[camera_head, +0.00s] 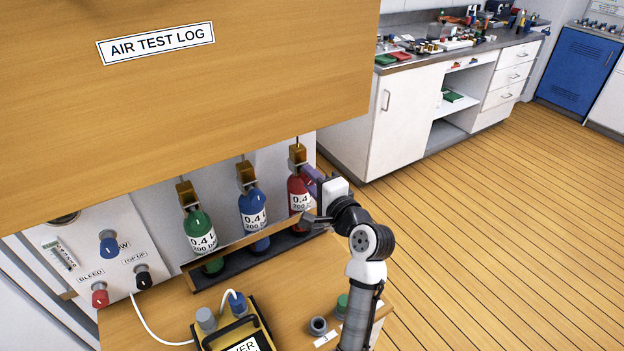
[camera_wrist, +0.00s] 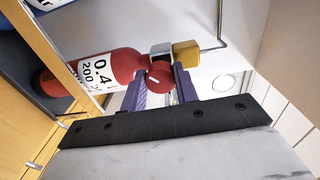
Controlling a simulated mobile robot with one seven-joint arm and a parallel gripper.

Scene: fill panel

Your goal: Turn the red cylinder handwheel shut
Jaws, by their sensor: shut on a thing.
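The red cylinder (camera_head: 297,188) stands upright at the right end of the rack, with a white label and a brass valve block (camera_head: 297,153) on top. In the wrist view the red cylinder (camera_wrist: 118,67) lies sideways in the picture. Its round red handwheel (camera_wrist: 160,76), with a white mark on its face, sits between the two purple fingers of my gripper (camera_wrist: 158,82). My gripper (camera_head: 313,181) reaches the valve from the right and is shut on the handwheel. In the head view my gripper hides the handwheel.
A blue cylinder (camera_head: 252,210) and a green cylinder (camera_head: 200,231) stand to the left in the same rack (camera_head: 235,245). A wooden panel (camera_head: 190,95) overhangs them. A control panel (camera_head: 85,250) with knobs is at left. A yellow-black device (camera_head: 235,335) sits on the bench.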

